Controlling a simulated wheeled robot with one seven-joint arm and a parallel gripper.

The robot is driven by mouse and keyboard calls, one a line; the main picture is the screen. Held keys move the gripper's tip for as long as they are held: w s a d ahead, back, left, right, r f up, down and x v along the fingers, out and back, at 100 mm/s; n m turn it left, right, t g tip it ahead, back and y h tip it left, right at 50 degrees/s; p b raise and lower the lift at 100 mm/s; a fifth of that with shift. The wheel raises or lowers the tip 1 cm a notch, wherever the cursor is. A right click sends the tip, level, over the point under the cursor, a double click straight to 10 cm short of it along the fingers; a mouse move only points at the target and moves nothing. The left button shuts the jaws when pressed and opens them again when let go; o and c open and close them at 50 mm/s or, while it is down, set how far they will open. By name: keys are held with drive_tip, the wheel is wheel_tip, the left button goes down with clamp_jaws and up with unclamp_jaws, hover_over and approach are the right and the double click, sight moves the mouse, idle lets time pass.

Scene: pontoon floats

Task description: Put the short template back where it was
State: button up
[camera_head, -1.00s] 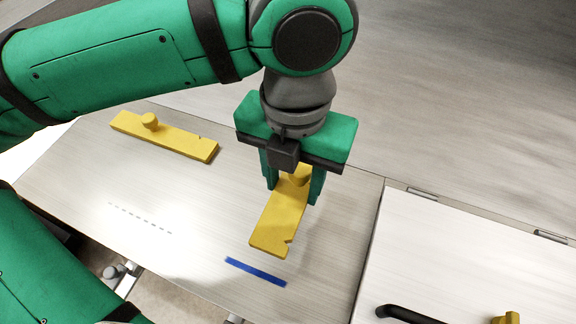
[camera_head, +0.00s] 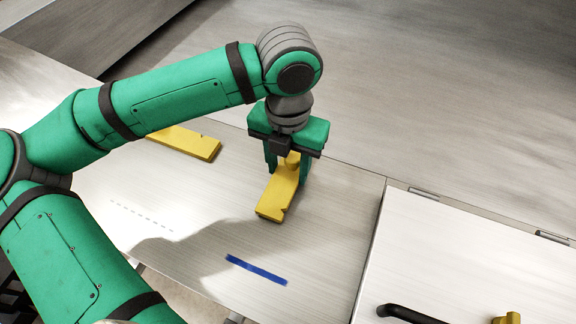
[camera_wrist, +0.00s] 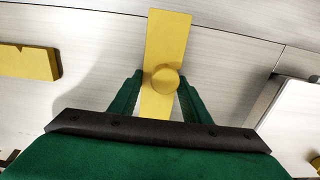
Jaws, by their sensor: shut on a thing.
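The short template (camera_head: 275,200) is a yellow bar with a round knob and a small notch near one end. My gripper (camera_head: 287,178) is shut on its knob, with a finger on either side. In the wrist view the short template (camera_wrist: 168,35) runs lengthwise away from my gripper (camera_wrist: 160,88), and the knob shows between the fingers. I cannot tell whether its underside touches the table. A longer yellow template (camera_head: 187,143) lies on the table to the left, partly hidden by my arm; its end also shows in the wrist view (camera_wrist: 28,63).
A blue strip (camera_head: 257,269) and a dashed line (camera_head: 142,216) mark the pale table top (camera_head: 200,245). At right is a white panel (camera_head: 460,265) with a black handle (camera_head: 408,314) and a yellow piece (camera_head: 506,318). The table around the blue strip is clear.

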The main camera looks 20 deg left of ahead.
sight(288, 166)
drive_tip(key=shift+f, duration=0.2)
drive_tip(key=shift+f, duration=0.15)
drive_tip(key=o, duration=1.1)
wheel_tip(288, 166, up, 12)
drive_tip(key=shift+r, duration=0.2)
